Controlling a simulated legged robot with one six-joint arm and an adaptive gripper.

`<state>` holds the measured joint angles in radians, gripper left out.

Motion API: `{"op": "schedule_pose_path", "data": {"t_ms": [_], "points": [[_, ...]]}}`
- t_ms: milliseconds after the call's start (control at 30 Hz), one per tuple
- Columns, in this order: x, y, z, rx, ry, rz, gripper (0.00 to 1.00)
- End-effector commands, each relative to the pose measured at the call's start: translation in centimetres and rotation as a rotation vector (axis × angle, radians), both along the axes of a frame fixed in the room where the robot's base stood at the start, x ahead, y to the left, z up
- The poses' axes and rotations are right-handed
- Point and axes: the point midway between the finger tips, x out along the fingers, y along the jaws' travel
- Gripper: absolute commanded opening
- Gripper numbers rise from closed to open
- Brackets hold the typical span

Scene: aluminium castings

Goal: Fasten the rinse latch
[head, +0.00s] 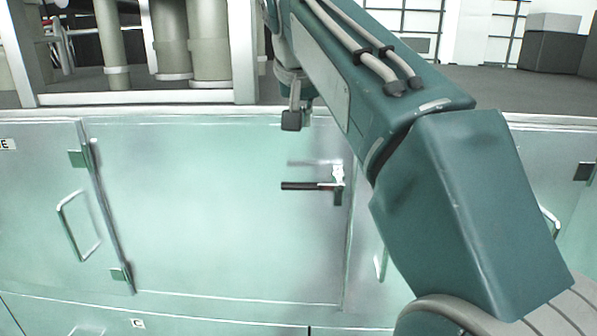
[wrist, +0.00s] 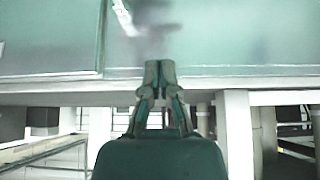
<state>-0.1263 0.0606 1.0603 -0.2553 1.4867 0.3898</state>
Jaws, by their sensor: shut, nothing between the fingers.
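The rinse latch (head: 310,186) is on the pale green cabinet door (head: 215,215). Its black handle lies level, pointing left from a bright metal bracket (head: 338,175) at the door's right edge. In the wrist view, the scene is upside down and the latch (wrist: 155,29) is a blurred dark shape beyond the fingertips. My gripper (head: 291,121) hangs above and a little left of the handle, apart from it. In the wrist view my gripper (wrist: 159,66) has its fingertips together and holds nothing. Whether the latch hook is engaged cannot be told.
A metal frame (head: 150,97) with thick pipes (head: 207,40) stands on top of the cabinet at the left. Door hinges (head: 120,274) and a loop handle (head: 78,226) are to the left. My arm covers the cabinet's right part. The space before the latch looks clear.

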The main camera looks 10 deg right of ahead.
Motion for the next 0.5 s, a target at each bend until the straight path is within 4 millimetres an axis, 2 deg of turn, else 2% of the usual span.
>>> {"op": "schedule_pose_path", "data": {"t_ms": [200, 500], "points": [[0.5, 0.3, -0.8, -0.003, 0.002, 0.003, 0.00], [3.2, -1.0, -5.2, -0.001, 0.003, 0.001, 0.00]]}}
